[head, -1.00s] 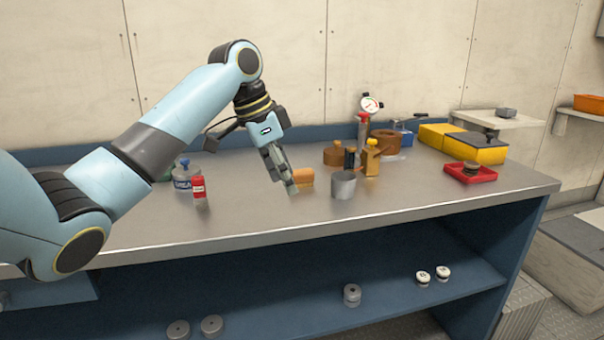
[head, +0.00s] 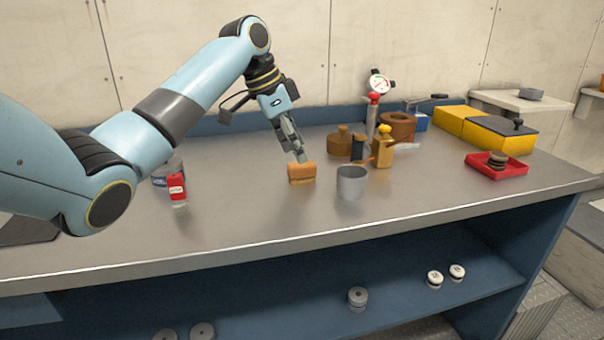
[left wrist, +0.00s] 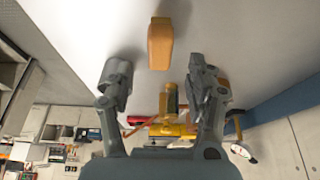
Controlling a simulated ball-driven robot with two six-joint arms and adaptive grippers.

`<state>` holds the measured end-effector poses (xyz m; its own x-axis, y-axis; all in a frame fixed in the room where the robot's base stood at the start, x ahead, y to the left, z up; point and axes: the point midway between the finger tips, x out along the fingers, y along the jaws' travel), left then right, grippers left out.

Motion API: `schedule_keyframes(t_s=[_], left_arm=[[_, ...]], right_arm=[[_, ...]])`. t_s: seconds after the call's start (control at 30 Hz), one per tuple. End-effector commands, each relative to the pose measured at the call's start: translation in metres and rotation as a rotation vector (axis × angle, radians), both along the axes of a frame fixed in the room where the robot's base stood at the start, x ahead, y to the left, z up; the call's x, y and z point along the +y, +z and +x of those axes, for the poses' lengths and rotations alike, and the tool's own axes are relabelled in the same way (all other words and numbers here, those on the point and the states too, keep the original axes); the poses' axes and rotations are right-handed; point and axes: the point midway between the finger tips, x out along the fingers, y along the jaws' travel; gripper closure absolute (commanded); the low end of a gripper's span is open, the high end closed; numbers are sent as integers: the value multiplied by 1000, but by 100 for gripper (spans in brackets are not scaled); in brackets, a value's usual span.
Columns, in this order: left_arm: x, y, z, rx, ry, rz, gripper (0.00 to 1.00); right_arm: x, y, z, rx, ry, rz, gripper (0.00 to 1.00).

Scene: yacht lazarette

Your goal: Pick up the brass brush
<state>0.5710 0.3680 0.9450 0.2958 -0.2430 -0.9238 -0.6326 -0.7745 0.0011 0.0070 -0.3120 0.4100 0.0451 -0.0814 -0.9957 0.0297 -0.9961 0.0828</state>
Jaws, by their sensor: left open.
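The brass brush seems to be the small orange-brown block (head: 302,174) lying on the metal worktop, left of a grey metal cup. In the left wrist view the same orange block (left wrist: 160,45) lies just beyond the fingertips, near the middle between them. My left gripper (head: 300,157) points down at the block from above and behind, its fingertips close to its top edge. In the left wrist view the fingers (left wrist: 158,78) are spread apart with nothing between them. Whether a fingertip touches the block I cannot tell. My right gripper is out of view.
The grey cup (head: 352,182) stands close to the block's right. Behind are a brown pot (head: 339,141), a yellow bottle (head: 382,150) and a gauge (head: 380,84). A red tray (head: 510,171) is at right. The worktop's front is clear.

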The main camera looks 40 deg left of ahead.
Motion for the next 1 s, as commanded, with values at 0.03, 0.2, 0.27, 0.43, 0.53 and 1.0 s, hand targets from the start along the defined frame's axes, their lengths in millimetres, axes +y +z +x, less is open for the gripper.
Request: schedule_keyframes(t_s=[0.03, 0.2, 0.27, 0.43, 0.53, 1.0], left_arm=[[-1, -4, 1, 2, 1, 0, 44], [-5, -28, 6, 4, 0, -2, 44], [-8, -37, 9, 3, 1, -2, 44], [-10, -48, 13, 1, 0, 1, 44], [-10, -47, 13, 0, 0, 1, 44], [-10, -47, 13, 0, 0, 1, 99]], right_arm=[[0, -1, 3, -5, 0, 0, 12], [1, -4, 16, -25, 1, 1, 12], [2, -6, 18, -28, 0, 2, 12], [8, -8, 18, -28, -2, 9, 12], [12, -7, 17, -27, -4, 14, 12], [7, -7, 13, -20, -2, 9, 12]])
